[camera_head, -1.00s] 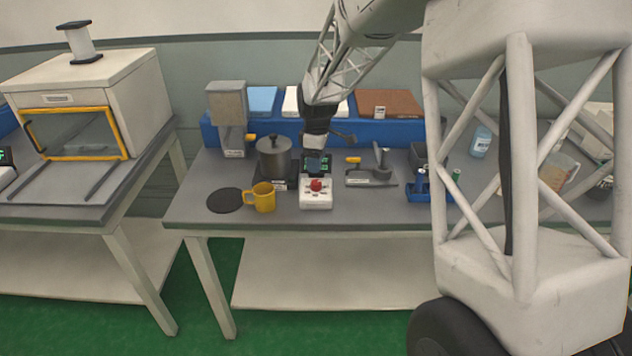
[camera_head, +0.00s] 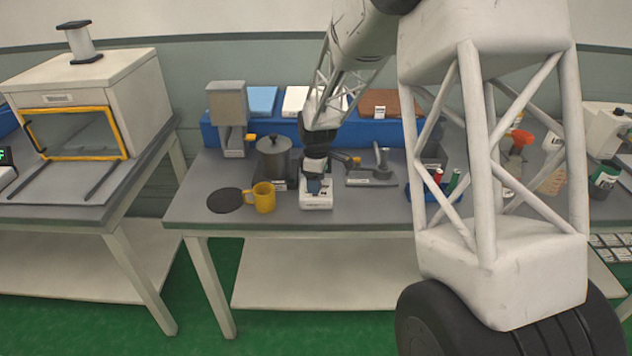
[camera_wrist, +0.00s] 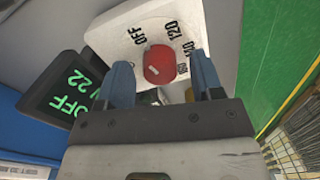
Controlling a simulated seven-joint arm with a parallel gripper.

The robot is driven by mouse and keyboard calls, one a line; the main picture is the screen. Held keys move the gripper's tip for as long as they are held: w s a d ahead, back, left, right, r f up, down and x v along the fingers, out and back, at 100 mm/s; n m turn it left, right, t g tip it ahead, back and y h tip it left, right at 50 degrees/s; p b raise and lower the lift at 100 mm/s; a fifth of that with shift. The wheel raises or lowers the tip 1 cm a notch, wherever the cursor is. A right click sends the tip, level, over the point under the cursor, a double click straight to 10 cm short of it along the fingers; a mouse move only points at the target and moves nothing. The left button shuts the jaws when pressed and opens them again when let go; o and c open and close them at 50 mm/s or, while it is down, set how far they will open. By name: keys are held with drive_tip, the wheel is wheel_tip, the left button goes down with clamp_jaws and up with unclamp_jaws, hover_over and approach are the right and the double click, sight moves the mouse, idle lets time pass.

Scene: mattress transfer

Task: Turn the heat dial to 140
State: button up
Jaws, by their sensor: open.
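The heat dial (camera_wrist: 161,64) is a red knob on a white box (camera_wrist: 108,28) with printed marks around it; "OFF" and "120" are readable, others are partly hidden. A pale mark shows on the knob; which print it points at is unclear. A dark display (camera_wrist: 66,97) beside it reads "OFF" and "22" in green. My gripper (camera_wrist: 160,60) is open, with one blue finger on each side of the knob in the wrist view. Contact cannot be told. In the head view my gripper (camera_head: 316,187) is over the white box (camera_head: 317,204) and hides the knob.
A dark lidded pot (camera_head: 272,160) and a yellow mug (camera_head: 264,199) stand left of the box, with a black round mat (camera_head: 224,201) further left. A grey device (camera_head: 374,177) stands to the right. The bench's front edge is just before the box.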

drive_tip(key=shift+f, duration=0.2)
drive_tip(key=c, duration=0.9)
drive_tip(key=shift+c, duration=0.2)
